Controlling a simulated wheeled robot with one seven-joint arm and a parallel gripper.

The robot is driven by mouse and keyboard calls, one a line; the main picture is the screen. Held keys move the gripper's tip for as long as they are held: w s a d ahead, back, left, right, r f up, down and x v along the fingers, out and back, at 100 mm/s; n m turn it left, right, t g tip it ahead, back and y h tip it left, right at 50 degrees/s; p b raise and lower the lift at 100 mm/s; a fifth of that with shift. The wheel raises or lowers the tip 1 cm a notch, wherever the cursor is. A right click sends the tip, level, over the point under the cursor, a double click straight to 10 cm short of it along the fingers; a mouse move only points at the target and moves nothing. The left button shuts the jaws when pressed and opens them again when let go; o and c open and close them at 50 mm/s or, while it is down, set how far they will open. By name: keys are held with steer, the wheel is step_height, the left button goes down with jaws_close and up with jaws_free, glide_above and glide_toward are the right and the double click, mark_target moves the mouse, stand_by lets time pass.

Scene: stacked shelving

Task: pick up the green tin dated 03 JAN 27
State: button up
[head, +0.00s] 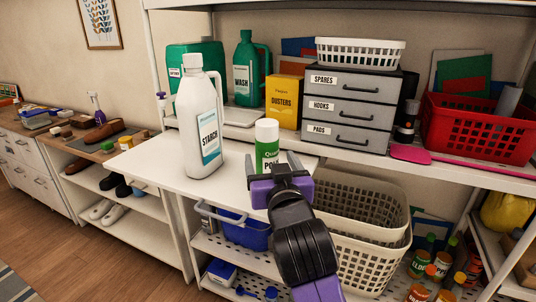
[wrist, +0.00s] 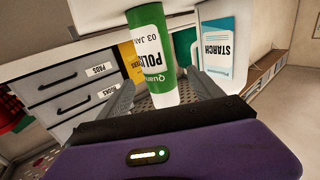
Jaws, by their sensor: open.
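The green tin (head: 267,158) with a white cap stands upright on the white pull-out board (head: 165,160) in the head view. In the wrist view the tin (wrist: 160,60) appears upside down, its label reading "POLIS…" and "03 JA…", with the rest of the date cut off. My gripper (head: 272,169) is open in front of the tin and hides its lower part. In the wrist view the gripper's fingers (wrist: 160,98) spread to either side of the tin. I cannot tell whether they touch it.
A white STARCH bottle (head: 197,120) stands left of the tin. Behind are a yellow DUSTERS box (head: 284,95), a green WASH bottle (head: 247,65) and a grey drawer unit (head: 342,108). Pale baskets (head: 360,245) stand below right. The board's left part is clear.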

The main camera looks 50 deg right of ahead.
mark_target(267, 148)
steer(key=shift+p+x, duration=0.85)
steer(key=shift+x, duration=2.35)
steer(key=shift+s+f, duration=0.1)
steer(key=c, duration=1.6)
jaws_close()
